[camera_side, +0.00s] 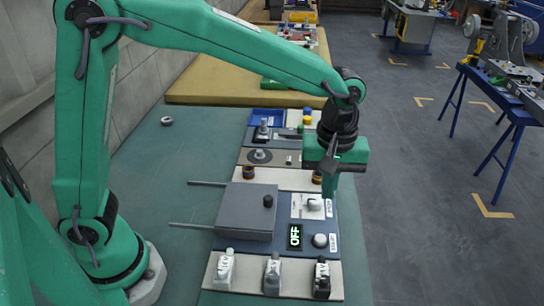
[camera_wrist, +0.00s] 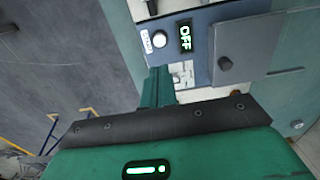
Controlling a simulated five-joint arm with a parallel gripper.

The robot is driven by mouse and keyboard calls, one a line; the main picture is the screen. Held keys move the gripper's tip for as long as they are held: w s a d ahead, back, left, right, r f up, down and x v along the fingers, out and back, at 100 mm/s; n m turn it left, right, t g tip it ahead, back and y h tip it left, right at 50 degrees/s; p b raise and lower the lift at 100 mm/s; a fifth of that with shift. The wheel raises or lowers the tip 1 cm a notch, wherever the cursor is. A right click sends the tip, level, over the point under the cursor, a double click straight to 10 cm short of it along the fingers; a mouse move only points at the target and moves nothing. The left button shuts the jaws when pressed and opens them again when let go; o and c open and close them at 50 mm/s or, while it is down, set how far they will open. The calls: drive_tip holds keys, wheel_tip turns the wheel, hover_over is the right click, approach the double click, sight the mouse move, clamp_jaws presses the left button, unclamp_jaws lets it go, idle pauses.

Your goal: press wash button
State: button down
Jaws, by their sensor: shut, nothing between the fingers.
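A round white button (camera_side: 320,240) sits on the dark blue panel (camera_side: 345,262) beside a display (camera_side: 295,237) reading OFF in green. A small white label, too small to read surely, stands next to it. In the wrist view the button (camera_wrist: 158,40), label (camera_wrist: 146,41) and display (camera_wrist: 185,36) show beyond my fingertips. My gripper (camera_side: 330,192) is shut and empty, pointing down over the far part of the panel, near a pale knob (camera_side: 314,204) on a white plate. It is apart from the white button. In the wrist view my fingers (camera_wrist: 157,74) partly hide the white plate.
A grey box door (camera_side: 245,212) with a black knob lies left of the button, with two rods sticking out. Several toggle switches (camera_side: 272,272) stand on the near row. More rows with knobs lie farther back. The green table (camera_side: 170,190) is mostly clear at left.

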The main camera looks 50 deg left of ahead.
sight(319, 238)
wheel_tip(319, 238, down, 13)
drive_tip(key=shift+r, duration=0.1)
idle(0.5)
drive_tip(key=shift+s+a+f, duration=0.1)
drive_tip(key=shift+f, duration=1.05)
drive_tip(key=shift+r, duration=0.1)
wheel_tip(319, 238, up, 15)
drive_tip(key=shift+w+d, duration=0.2)
drive_tip(key=shift+w, duration=0.1)
idle(0.4)
